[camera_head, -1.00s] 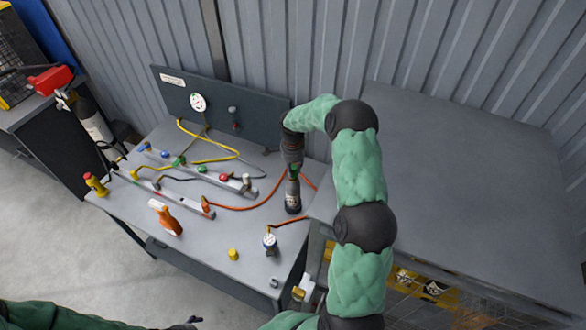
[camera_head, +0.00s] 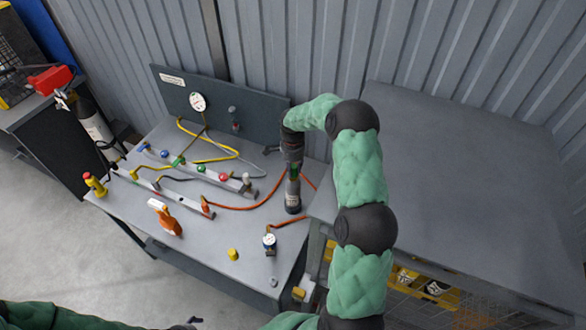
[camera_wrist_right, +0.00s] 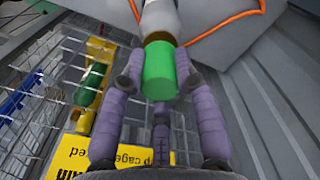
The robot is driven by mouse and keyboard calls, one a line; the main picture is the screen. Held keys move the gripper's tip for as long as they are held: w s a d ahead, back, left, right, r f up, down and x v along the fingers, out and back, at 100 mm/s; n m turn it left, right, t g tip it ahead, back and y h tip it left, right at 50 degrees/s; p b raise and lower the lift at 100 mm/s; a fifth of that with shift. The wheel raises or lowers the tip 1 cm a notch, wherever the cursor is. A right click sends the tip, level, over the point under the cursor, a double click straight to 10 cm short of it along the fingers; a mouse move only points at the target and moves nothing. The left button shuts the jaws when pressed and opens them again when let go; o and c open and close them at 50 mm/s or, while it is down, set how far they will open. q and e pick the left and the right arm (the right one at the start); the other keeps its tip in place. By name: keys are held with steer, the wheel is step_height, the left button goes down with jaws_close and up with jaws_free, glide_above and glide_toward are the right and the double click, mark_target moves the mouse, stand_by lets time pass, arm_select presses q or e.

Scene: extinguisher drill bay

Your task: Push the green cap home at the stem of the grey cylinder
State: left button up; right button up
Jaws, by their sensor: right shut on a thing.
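The grey cylinder (camera_head: 293,200) stands upright on the right side of the work table, under my right gripper (camera_head: 293,165). In the right wrist view its pale neck (camera_wrist_right: 161,20) comes down from the top edge. The green cap (camera_wrist_right: 160,70) sits between the two fingers of my right gripper (camera_wrist_right: 160,68), which is shut on it. The cap is lined up with the neck and appears to meet it; I cannot tell how far it is seated. The tip of my left gripper (camera_head: 188,323) shows only as a dark bit at the bottom edge.
The table (camera_head: 205,255) carries a manifold with coloured knobs, an orange spray bottle (camera_head: 166,220), a gauge (camera_head: 269,242) and a yellow cap (camera_head: 233,254). An orange hose (camera_head: 245,207) runs close to the cylinder. A back panel (camera_head: 260,120) stands behind; a bare grey bench (camera_head: 470,190) lies right.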

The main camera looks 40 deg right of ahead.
steer(key=shift+f+b, duration=0.65)
steer(key=shift+f, duration=0.1)
stand_by(0.4)
steer(key=o, duration=0.9)
step_height(320, 180, up, 12)
steer(key=shift+a+r, duration=0.1)
stand_by(0.3)
